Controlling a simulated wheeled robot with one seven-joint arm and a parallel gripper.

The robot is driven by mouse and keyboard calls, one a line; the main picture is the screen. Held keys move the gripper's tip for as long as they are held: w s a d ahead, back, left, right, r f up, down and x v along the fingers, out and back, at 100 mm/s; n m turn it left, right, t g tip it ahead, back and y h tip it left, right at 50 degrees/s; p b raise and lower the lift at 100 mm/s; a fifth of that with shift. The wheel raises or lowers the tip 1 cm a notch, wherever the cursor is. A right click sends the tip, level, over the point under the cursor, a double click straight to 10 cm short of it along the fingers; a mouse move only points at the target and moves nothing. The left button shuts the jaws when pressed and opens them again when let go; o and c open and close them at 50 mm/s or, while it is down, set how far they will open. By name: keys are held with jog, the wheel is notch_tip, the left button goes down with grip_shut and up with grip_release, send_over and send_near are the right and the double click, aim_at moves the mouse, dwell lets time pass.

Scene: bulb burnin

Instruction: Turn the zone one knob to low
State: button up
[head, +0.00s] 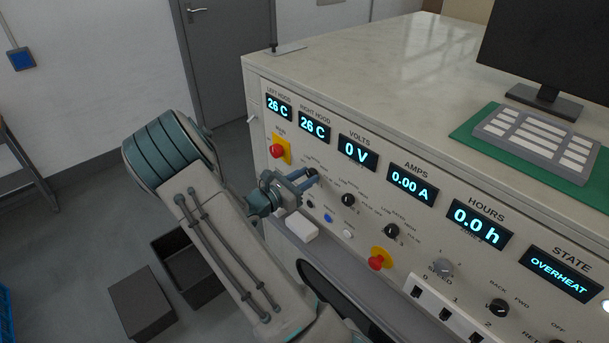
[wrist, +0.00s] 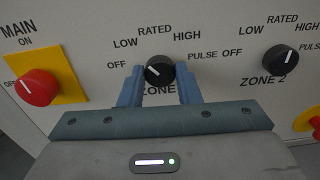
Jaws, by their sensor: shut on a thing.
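The zone one knob (wrist: 159,69) is a round black knob in the wrist view, under the printed labels OFF, LOW, RATED, HIGH and PULSE. My gripper (wrist: 160,80) has its two blue fingers on the knob's left and right sides and is shut on it. A small pale mark shows on the knob's face, but the setting it points to is hard to tell. In the head view my gripper (head: 311,179) reaches the panel below the VOLTS display (head: 357,153).
The zone two knob (wrist: 281,60) is close on the right. The red main switch (wrist: 36,87) on its yellow plate is on the left. A red button (head: 376,263) sits lower on the panel. The STATE display (head: 559,268) reads OVERHEAT; volts and amps read zero.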

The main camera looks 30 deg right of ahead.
dwell(0.3)
jog(key=o, duration=1)
jog(key=a, duration=0.4)
jog(key=s+a+b, duration=0.1)
jog(key=a, duration=0.4)
jog(key=s+a, duration=0.1)
jog(key=a, duration=0.3)
jog(key=shift+a, duration=0.4)
